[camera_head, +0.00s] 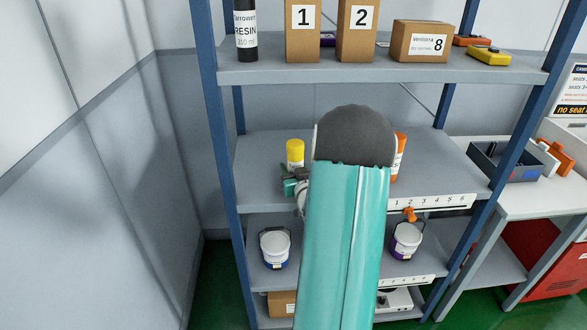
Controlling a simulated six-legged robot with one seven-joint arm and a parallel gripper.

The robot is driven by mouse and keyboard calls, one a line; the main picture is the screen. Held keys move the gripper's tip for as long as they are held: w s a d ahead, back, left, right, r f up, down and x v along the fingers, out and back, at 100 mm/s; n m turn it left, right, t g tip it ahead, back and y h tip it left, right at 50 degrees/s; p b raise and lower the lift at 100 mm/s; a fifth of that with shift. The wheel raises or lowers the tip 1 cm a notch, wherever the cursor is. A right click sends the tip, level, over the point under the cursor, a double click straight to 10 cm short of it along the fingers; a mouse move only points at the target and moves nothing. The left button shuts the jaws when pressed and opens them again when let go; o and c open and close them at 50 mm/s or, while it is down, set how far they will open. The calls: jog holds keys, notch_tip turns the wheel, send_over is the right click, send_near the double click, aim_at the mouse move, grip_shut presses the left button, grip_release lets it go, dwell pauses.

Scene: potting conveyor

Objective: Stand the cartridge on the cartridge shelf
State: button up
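My teal arm with a dark grey rounded joint covers the middle of the shelf rack. Small dark and teal parts, seemingly of my gripper (291,186), show at its left edge; the fingertips are not clear. A yellow-capped cylinder (295,153) shows just above those parts, at the middle shelf (260,160). An orange cylinder with a white label (399,158) shows at the arm's right edge, partly hidden. I cannot tell which one is the cartridge, or whether my gripper holds anything. A numbered strip (440,202) runs along the middle shelf's front edge.
The upper shelf (300,73) carries a black resin bottle (246,32), boxes 1 (302,40), 2 (357,40) and 8 (420,42), and yellow (488,56) and orange devices. White pails (274,246) (406,241) stand below. A workbench (535,200) with a dark tray (508,162) is at right.

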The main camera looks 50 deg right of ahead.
jog(key=o, duration=1.2)
jog(key=shift+f, duration=0.15)
